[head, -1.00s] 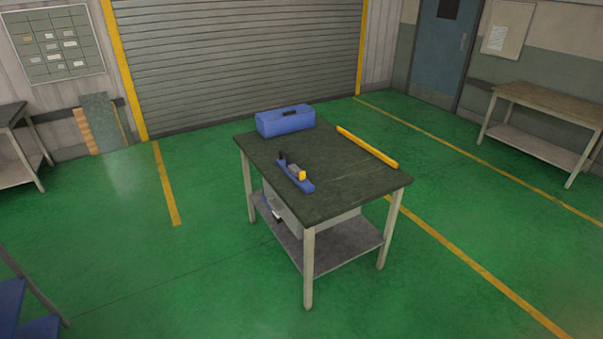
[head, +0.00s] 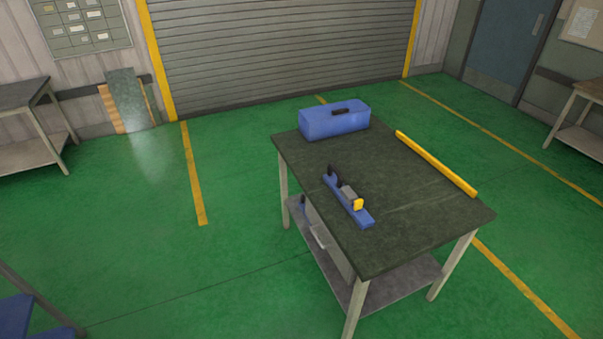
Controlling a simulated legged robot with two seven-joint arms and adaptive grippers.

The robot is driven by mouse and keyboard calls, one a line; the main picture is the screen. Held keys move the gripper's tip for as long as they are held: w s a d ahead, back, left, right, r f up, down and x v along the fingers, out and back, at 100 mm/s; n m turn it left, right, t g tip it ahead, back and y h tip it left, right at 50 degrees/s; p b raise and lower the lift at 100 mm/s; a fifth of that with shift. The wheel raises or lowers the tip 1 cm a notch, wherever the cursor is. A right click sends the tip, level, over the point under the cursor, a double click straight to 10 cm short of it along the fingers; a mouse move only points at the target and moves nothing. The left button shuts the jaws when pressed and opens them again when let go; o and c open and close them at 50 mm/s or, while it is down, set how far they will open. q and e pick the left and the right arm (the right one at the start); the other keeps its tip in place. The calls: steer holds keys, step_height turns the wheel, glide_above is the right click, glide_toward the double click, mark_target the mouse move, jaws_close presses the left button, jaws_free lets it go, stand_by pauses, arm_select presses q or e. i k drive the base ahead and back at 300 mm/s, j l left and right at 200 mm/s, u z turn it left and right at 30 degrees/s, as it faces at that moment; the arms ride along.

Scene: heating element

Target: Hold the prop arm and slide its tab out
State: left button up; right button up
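A small assembly lies on the dark table top near its left edge. It has a long blue base (head: 362,215), dark upright pieces (head: 332,174) at its far end, a grey block (head: 347,192) in the middle and a yellow piece (head: 358,204) beside the block. Which part is the prop arm and which is the tab is too small to tell. Neither of my grippers shows in the head view, and nothing touches the assembly.
The table (head: 420,225) stands on green floor. A blue toolbox (head: 335,120) sits at its back corner and a yellow bar (head: 435,163) runs along its right edge. Other benches stand at left (head: 25,97) and right (head: 580,115).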

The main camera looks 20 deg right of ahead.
mark_target(358, 205)
steer(key=i+j+z, duration=0.1)
steer(key=i, duration=0.35)
steer(key=i+j+z, duration=0.1)
steer(key=i, duration=0.4)
steer(key=i+j+z, duration=0.1)
steer(key=i, duration=0.35)
